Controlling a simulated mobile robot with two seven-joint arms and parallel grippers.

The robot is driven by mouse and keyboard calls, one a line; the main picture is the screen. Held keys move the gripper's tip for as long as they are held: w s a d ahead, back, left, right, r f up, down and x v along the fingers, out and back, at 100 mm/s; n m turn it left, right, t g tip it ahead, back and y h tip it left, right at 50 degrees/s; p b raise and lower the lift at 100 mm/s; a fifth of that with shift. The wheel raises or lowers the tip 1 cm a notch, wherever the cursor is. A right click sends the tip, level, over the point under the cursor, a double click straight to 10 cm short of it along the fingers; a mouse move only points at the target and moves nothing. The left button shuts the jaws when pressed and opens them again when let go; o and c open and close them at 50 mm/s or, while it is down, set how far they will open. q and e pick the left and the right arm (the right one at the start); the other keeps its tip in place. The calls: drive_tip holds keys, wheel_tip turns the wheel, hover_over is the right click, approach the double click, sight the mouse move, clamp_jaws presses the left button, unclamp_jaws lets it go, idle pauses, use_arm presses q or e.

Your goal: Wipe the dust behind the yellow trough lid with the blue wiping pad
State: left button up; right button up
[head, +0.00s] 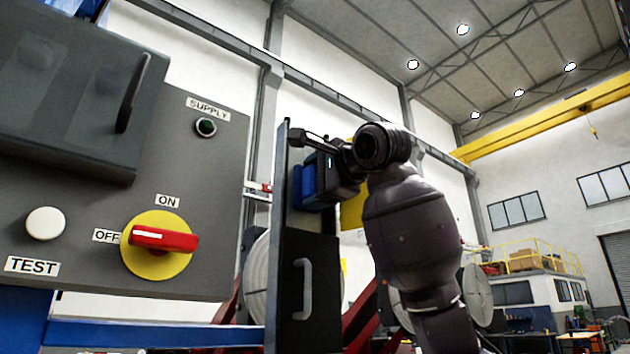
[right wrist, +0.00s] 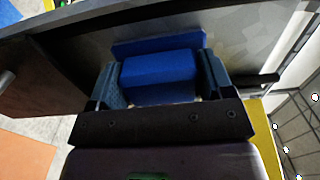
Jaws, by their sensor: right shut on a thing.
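My right gripper (head: 318,180) is shut on the blue wiping pad (head: 302,188), beside a dark upright panel. In the right wrist view the gripper's two fingers (right wrist: 160,82) grip the pad's blue block (right wrist: 160,64), and its wider blue face shows beyond. That face is close to a grey, patchy surface (right wrist: 232,40); I cannot tell whether they touch. A yellow panel (head: 352,208), perhaps the trough lid, shows partly behind my right arm. Yellow also shows at the right of the wrist view (right wrist: 262,125). I cannot clearly make out dust. My left gripper is not in view.
The dark upright panel (head: 322,255) has a grey handle (head: 303,288). A grey control box with a red and yellow switch (head: 160,238) fills the left foreground. Round grey plates (head: 258,280) and red framework stand behind. A dark bar (right wrist: 255,81) lies right of the pad.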

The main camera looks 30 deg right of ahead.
drive_tip(key=shift+w+f+b, duration=0.15)
drive_tip(key=shift+f+b, duration=0.4)
drive_tip(key=shift+f, duration=0.4)
drive_tip(key=shift+f+b, duration=0.6)
drive_tip(key=shift+f, duration=0.45)
drive_tip(key=shift+r, duration=0.1)
drive_tip(key=s, duration=0.6)
drive_tip(key=shift+d, duration=0.25)
drive_tip(key=shift+s, duration=0.2)
drive_tip(key=s, duration=0.2)
drive_tip(key=shift+s+d, duration=0.1)
drive_tip(key=shift+s, duration=0.3)
